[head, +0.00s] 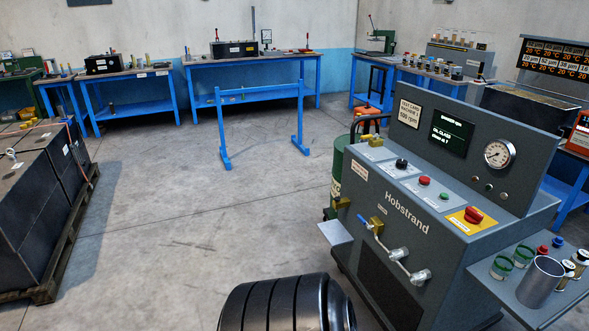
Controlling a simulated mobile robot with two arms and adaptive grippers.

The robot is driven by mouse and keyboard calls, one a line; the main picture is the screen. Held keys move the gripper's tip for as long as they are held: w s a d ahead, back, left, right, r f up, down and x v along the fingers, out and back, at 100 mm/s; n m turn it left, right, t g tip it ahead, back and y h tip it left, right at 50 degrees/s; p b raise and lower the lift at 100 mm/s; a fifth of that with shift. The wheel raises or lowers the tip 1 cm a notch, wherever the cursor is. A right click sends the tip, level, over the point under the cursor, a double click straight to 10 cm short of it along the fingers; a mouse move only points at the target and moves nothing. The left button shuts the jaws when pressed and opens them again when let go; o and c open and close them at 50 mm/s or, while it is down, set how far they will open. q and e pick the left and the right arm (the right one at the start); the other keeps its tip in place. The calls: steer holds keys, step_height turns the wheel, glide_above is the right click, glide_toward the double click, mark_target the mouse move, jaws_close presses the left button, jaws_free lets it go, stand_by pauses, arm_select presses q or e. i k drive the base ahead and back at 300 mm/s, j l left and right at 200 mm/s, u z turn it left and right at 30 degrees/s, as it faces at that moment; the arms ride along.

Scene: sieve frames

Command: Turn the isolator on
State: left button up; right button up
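The isolator is most likely the red rotary knob (473,215) on a yellow plate (462,221), at the right end of the sloped control panel of the grey Hobstrand machine (394,215) in the head view. The knob's exact pointer position is too small to read. Left of it on the same panel are a green button (444,196), a red button (424,181) and a black knob (401,163). The machine's dark display (452,132) is lit with small text. Neither of my grippers shows in the head view.
A round gauge (499,153) is on the machine's upright panel. A side shelf (512,286) at the right holds a metal cup (540,281) and several small containers. A blue-handled valve pipe (392,255) juts from the front. Open floor (210,205) lies left; black crates (30,185) stand at far left.

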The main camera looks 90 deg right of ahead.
mark_target(472, 216)
steer(key=z, duration=4)
steer(key=i+j+u, duration=0.3)
steer(key=i+j, duration=0.2)
